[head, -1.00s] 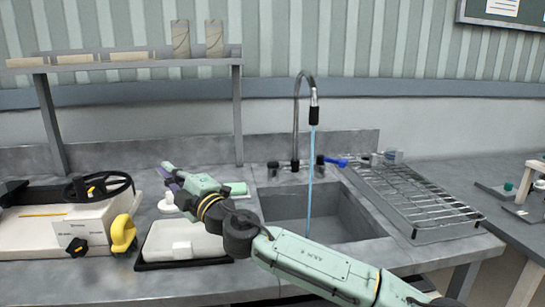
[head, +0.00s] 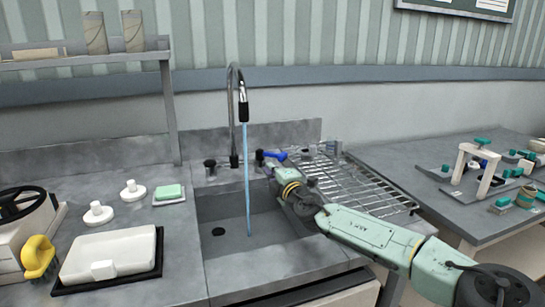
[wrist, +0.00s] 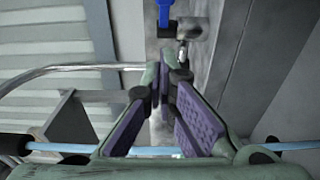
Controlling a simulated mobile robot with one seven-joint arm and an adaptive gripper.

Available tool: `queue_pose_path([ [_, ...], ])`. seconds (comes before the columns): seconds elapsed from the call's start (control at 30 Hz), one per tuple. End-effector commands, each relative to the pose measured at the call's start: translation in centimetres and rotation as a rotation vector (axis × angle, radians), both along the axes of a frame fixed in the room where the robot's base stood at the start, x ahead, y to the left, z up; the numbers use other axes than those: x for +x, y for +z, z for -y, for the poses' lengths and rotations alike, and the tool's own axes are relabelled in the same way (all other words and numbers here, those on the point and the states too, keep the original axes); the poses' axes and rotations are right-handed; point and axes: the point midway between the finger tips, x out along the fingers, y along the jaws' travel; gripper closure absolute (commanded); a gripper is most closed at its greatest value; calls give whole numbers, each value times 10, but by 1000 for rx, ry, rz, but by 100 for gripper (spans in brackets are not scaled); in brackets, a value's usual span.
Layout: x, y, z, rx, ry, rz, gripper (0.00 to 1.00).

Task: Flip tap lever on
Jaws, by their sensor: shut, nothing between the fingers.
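The tap's tall curved spout (head: 233,100) stands behind the sink, and a blue water stream (head: 247,180) runs from it into the basin. The blue tap lever (head: 274,155) sticks out to the right from a dark valve body right of the spout. It also shows at the top of the wrist view (wrist: 165,12), beyond my fingertips. My gripper (wrist: 160,75) is shut and empty, its purple-padded fingers meeting at the tips. In the head view my gripper (head: 273,168) is close by the lever, just in front of and below it; contact cannot be told.
A wire drying rack (head: 365,185) lies right of the sink (head: 215,212), under and behind my arm. A dark knob (head: 210,166) stands left of the spout. A soap dish (head: 169,194) and a white tray (head: 110,255) are on the left counter.

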Motion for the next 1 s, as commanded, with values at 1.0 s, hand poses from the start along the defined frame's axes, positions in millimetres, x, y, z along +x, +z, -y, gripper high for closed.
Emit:
queue_pose_path([
  [1.0, 74, -3, 1, 1, 9, 2, 100],
])
